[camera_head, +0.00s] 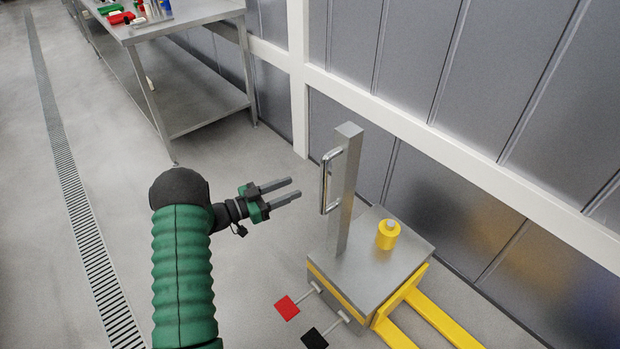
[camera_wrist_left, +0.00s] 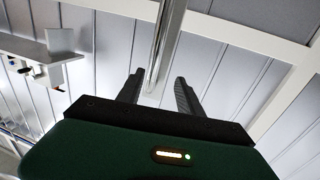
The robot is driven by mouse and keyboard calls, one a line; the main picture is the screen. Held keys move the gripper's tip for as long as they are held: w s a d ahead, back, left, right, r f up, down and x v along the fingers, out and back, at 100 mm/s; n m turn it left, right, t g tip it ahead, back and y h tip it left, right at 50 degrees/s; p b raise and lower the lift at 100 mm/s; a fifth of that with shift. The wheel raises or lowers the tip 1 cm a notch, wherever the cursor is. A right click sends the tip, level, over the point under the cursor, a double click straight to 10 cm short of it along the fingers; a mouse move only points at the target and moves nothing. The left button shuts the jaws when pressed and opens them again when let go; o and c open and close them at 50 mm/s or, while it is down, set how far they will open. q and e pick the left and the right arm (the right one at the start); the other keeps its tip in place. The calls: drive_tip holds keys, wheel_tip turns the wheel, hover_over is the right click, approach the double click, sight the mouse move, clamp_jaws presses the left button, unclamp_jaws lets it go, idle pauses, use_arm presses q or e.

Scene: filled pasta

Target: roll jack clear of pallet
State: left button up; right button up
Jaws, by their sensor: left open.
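The jack (camera_head: 372,262) stands on the floor beside the wall, with a grey top, a yellow knob (camera_head: 388,236) and an upright metal post (camera_head: 347,190). A shiny bar handle (camera_head: 326,182) is fixed to the post. Yellow forks (camera_head: 431,316) reach out at the lower right. My left gripper (camera_head: 296,188) is open and empty, a little left of the handle, its fingers pointing at it. In the left wrist view the handle (camera_wrist_left: 160,45) shows beyond and between the open fingers (camera_wrist_left: 158,92). No pallet is visible. My right gripper is not in view.
A red pedal (camera_head: 287,307) and a black pedal (camera_head: 314,338) stick out at the jack's near side. A metal table (camera_head: 190,20) with small items stands at the back left. A panelled wall (camera_head: 440,130) is close behind the jack. The floor at left, with a drain grate (camera_head: 80,215), is clear.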

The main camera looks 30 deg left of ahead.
use_arm(q)
drive_tip(key=v, duration=0.5)
drive_tip(key=shift+s+a+f, duration=0.1)
drive_tip(key=shift+s+a, duration=0.05)
drive_tip(key=shift+s, duration=0.1)
